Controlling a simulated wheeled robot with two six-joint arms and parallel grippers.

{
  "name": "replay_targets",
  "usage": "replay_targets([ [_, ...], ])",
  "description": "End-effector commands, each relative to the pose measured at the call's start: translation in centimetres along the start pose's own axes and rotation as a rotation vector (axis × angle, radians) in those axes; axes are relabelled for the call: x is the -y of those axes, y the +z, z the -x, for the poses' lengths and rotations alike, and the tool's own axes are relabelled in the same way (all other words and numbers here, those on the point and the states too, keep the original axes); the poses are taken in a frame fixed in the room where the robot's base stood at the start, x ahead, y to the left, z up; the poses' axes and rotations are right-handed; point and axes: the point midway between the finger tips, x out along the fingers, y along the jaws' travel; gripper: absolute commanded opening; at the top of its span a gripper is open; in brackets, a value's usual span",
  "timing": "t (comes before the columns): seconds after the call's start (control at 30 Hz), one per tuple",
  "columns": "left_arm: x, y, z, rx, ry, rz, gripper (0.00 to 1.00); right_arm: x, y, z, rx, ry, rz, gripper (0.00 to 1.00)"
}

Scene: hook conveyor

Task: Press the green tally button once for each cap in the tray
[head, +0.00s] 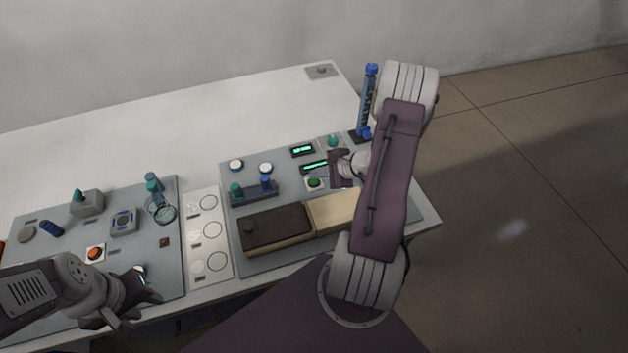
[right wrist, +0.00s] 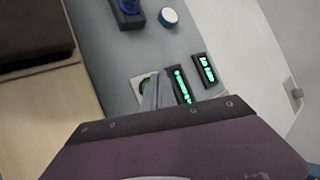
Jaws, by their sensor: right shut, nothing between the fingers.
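The green tally button (head: 314,183) sits on a pale square base on the right grey mat. A long box with a dark lid (head: 275,228) and a pale wooden right part (head: 334,209) lies in front. No caps can be made out in it. My left gripper (head: 135,292) looks open and empty at the lower left.
Two green-lit displays, (head: 302,150) and (head: 315,167), stand behind the button. White round knobs (head: 236,165) and a stand with coloured pegs (head: 254,193) lie to its left. A tall blue tube (head: 368,95) stands behind my right arm. The white table's back is mostly clear.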

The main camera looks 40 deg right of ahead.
Motion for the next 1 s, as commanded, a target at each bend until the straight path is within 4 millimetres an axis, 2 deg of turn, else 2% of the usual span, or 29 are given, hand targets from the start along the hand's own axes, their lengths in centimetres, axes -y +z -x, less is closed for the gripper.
replay_targets([
  [0.17, 0.0, 0.0, -0.1, 0.0, 0.0, 0.0, 0.36, 0.0, 0.0, 0.0, 0.0, 0.0, 0.0, 0.0],
  [0.5, 0.0, 0.2, -1.5, 0.0, 0.0, 0.0, 0.36, -0.5, -0.5, -0.7, 0.0, 0.0, 0.0, 0.0],
  [1.0, 0.0, 0.2, -1.6, 0.0, 0.0, 0.0, 0.36, -0.5, -0.5, -0.7, 0.0, 0.0, 0.0, 0.0],
])
